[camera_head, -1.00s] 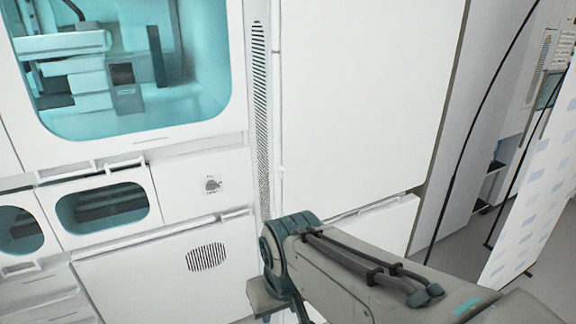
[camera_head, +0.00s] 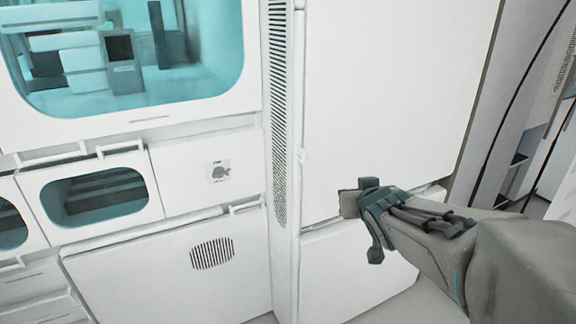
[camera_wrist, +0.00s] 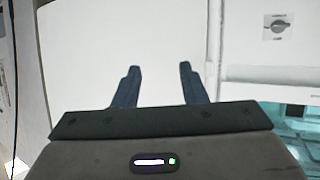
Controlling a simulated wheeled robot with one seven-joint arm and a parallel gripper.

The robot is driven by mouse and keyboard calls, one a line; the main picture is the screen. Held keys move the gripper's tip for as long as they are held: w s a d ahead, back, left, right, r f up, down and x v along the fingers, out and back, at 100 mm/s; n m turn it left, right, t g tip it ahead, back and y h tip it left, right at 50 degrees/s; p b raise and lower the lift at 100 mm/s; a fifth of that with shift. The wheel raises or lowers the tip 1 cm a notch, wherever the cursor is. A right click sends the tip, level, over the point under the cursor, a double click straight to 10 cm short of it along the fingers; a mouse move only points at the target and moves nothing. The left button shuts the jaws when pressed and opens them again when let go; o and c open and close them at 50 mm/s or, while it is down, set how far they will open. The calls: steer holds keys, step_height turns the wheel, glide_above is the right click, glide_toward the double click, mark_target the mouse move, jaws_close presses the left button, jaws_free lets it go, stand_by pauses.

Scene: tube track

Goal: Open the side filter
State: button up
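A tall narrow perforated strip (camera_head: 280,110) runs up the white machine between the teal-windowed part and a large white side panel (camera_head: 400,90). Which part is the side filter I cannot tell for sure; this strip looks most like one. In the head view my gripper end (camera_head: 350,204) is in front of the lower side panel, right of the strip; its fingertips are not clear there. In the wrist view my gripper (camera_wrist: 160,68) is open, its two dark fingers apart, with nothing between them. A white surface fills the view behind them. No contact shows.
A lower white panel (camera_head: 355,265) sits below the side panel. A round slotted vent (camera_head: 212,253) is on the lower left door. A knob label (camera_head: 218,172) is above it and also shows in the wrist view (camera_wrist: 278,26). Dark cables hang at the right.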

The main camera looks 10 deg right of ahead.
mark_target(305, 157)
steer(key=w+a+n+t+y+b, duration=0.1)
steer(key=w+a+y+b, duration=0.1)
steer(key=w, duration=0.3)
steer(key=w+a+n+t+y+b, duration=0.1)
steer(key=w+a+t+y+b, duration=0.1)
steer(key=w, duration=0.4)
steer(key=w+a+n+t+y+b, duration=0.1)
steer(key=w+a+n+y+b, duration=0.1)
steer(key=w, duration=0.4)
steer(key=shift+w+a+y, duration=0.15)
steer(key=shift+a+y, duration=0.55)
steer(key=shift+a, duration=0.2)
jaws_close()
